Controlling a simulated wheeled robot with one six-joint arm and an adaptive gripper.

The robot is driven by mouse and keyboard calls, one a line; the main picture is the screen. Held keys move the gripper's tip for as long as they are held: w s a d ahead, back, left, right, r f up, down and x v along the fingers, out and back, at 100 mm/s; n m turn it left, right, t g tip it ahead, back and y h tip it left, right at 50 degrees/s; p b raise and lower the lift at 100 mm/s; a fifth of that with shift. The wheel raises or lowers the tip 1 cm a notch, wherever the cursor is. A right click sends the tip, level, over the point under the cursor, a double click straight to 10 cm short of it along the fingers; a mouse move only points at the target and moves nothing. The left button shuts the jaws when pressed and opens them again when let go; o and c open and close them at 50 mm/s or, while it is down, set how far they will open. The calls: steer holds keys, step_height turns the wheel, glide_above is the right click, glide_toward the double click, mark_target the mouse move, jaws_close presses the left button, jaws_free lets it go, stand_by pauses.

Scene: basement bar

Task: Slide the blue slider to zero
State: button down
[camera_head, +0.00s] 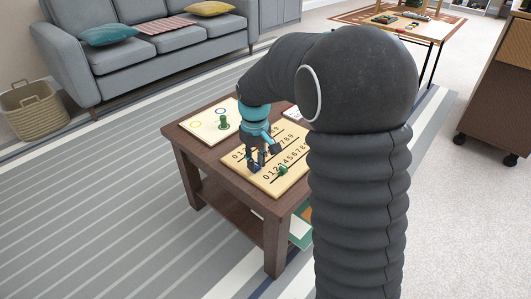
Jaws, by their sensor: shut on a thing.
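A light wooden number board (295,175) lies on the brown table, with rows of printed digits and dark slots. My gripper (263,158) is over the left middle of the board, pointing down. Its fingers are shut on what seems to be the blue slider, which is mostly hidden between them. Low digits of the far row show to the left of the fingers, and higher digits to the right. A green slider (283,170) sits on the nearer row, to the right of the fingers.
The brown table (186,148) also holds a board with coloured rings (199,124) and a green peg (223,122). Another pale board is partly hidden behind my arm. A grey sofa (165,62) and wicker basket (32,108) stand behind. Striped rug lies clear at left.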

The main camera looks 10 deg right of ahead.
steer(key=shift+s+a, duration=0.2)
steer(key=c, duration=1)
jaws_free()
steer(key=shift+a, duration=0.15)
steer(key=shift+d, duration=0.2)
steer(key=shift+r, duration=0.3)
step_height(320, 180, up, 11)
steer(key=shift+r, duration=0.15)
steer(key=shift+a, duration=0.1)
